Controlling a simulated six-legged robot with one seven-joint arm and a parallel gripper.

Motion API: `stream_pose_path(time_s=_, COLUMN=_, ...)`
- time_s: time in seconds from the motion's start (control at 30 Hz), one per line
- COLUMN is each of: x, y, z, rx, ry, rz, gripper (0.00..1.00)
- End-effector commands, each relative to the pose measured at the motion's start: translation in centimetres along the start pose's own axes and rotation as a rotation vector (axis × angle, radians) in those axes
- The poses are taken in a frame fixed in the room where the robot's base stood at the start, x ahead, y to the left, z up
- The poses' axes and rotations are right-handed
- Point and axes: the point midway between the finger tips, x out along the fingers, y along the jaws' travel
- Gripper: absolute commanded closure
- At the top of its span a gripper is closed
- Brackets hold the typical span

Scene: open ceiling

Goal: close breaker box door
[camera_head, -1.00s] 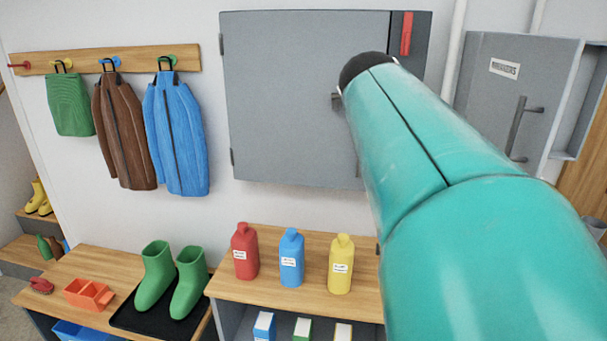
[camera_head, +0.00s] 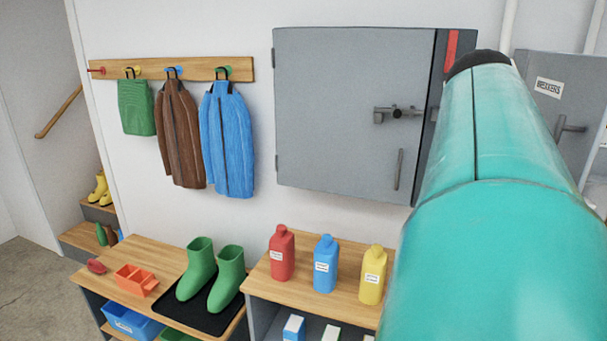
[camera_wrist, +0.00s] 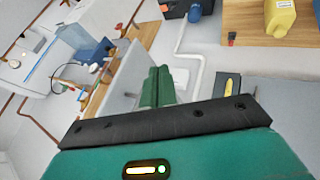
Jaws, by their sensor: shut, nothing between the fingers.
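The grey breaker box door (camera_head: 545,98), with its white "BREAKERS" label and a bar handle (camera_head: 568,127), is at the right of the head view. My arm covers its left and lower parts, and the picture edge cuts off the box to its right. The door's exact angle cannot be told here. My gripper (camera_wrist: 158,72) shows in the wrist view as two green fingers, shut and empty. A pale panel (camera_wrist: 124,85) is beside the fingers in that view; I cannot tell whether it is the door or whether they touch. My gripper is hidden in the head view.
A large grey cabinet (camera_head: 345,105), shut, with a latch, hangs left of my arm. Below, red (camera_head: 281,255), blue (camera_head: 325,265) and yellow (camera_head: 373,277) bottles stand on a wooden bench. Coats hang on a rack (camera_head: 170,68). Free floor (camera_head: 35,285) shows at lower left.

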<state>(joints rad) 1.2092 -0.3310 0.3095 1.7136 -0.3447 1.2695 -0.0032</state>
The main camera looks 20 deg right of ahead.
Motion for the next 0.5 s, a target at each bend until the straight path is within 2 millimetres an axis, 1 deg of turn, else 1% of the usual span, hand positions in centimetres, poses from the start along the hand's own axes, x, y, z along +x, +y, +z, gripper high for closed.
stream_pose_path(time_s=0.03, x=1.0, y=0.1, z=0.1, rx=0.002, ry=-0.006, rz=0.0, gripper=1.0)
stream_pose_path(time_s=0.47, x=9.3, y=0.0, z=0.1, rx=0.002, ry=-0.005, rz=-0.001, gripper=1.0)
stream_pose_path(time_s=0.5, x=9.5, y=0.9, z=0.0, rx=0.006, ry=-0.004, rz=0.001, gripper=1.0)
